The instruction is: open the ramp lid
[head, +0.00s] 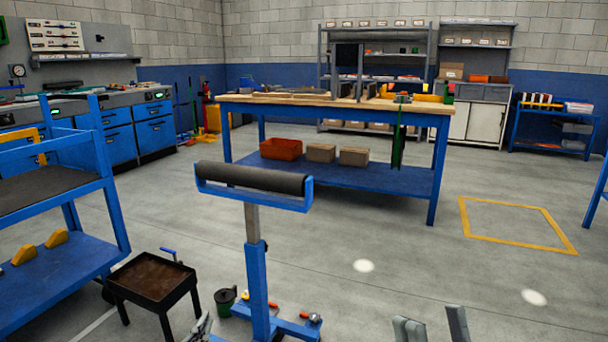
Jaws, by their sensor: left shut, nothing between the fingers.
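I cannot make out a ramp lid in the head view. My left gripper (201,327) shows only its tip at the bottom edge, left of a blue roller stand; it is shut with nothing in it. My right gripper (433,323) is at the bottom edge, right of the stand. Its two grey fingers are apart, with bare floor between them. Both grippers are cut off by the frame, and neither is seen touching anything.
The blue roller stand (256,285) with its dark roller (250,178) stands close in front. A black tray stand (153,277) and blue cart (60,262) are at left. A wood-topped workbench (340,103) stands behind.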

